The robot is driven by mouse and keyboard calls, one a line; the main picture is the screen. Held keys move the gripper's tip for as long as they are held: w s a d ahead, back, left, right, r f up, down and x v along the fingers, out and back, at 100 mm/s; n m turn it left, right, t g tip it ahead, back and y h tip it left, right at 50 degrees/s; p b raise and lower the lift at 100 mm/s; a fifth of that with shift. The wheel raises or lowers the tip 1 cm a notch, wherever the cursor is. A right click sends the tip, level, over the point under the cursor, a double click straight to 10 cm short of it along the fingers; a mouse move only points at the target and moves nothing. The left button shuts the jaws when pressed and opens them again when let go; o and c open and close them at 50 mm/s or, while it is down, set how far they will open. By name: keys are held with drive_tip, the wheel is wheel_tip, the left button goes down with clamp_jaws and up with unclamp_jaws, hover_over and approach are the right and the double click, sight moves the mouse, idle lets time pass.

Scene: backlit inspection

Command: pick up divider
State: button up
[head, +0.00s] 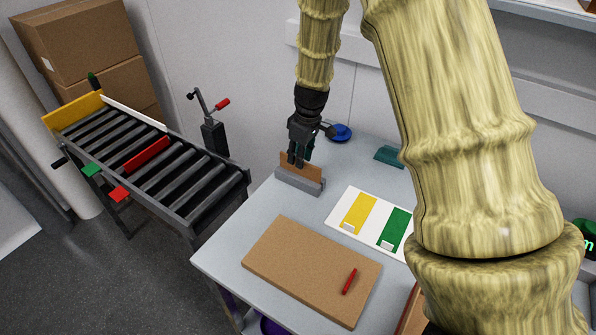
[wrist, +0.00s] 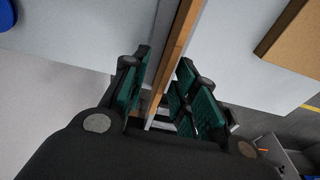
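The divider (head: 311,172) is a thin, upright orange-brown panel set in a low grey holder (head: 299,184) at the back left of the table. My gripper (head: 297,159) points down over it, with its fingers at the panel's top. In the wrist view the divider's brown edge (wrist: 177,48) runs between the two green-padded fingers of my gripper (wrist: 166,92). The fingers are apart, one on each side, and small gaps appear to show beside the panel. The panel's lower part is hidden by the holder.
A brown board (head: 300,265) with a red pen (head: 349,281) lies at the table's front. A white sheet with yellow and green patches (head: 395,229) lies right of the holder. A blue round item (head: 339,132) and teal block (head: 389,156) sit behind. A roller conveyor (head: 160,160) stands left.

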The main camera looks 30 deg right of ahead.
sight(300, 172)
drive_tip(key=shift+f, duration=0.25)
drive_tip(key=shift+s+f+p, duration=0.75)
drive_tip(key=shift+s, duration=0.1)
drive_tip(key=shift+w+a+f, duration=0.1)
drive_tip(key=shift+w+f, duration=0.25)
drive_tip(key=shift+f, duration=0.2)
drive_tip(key=shift+w+f, duration=0.3)
drive_tip(key=shift+f, duration=0.25)
drive_tip(key=shift+s+r, duration=0.2)
drive_tip(key=shift+s, duration=0.1)
drive_tip(key=shift+w+f, duration=0.1)
drive_tip(key=shift+w, duration=0.1)
clamp_jaws()
drive_tip(key=shift+s, duration=0.1)
